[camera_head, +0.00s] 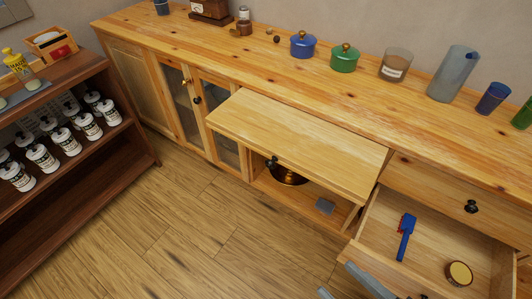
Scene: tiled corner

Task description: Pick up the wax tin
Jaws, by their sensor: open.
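A small round tin with a yellowish top and a dark rim, which looks like the wax tin (459,273), lies in the open drawer (380,243) at the lower right. A blue brush or scoop-like tool (406,236) with some red at its head lies in the same drawer, left of the tin. My gripper (337,281) shows only in part at the bottom edge, as two grey fingers spread apart. It is open, with nothing seen between the fingers, and is left of the drawer, apart from the tin.
Pots and glasses stand on the counter (250,50). A dark shelf (75,150) with bottles stands left. The floor between is clear.

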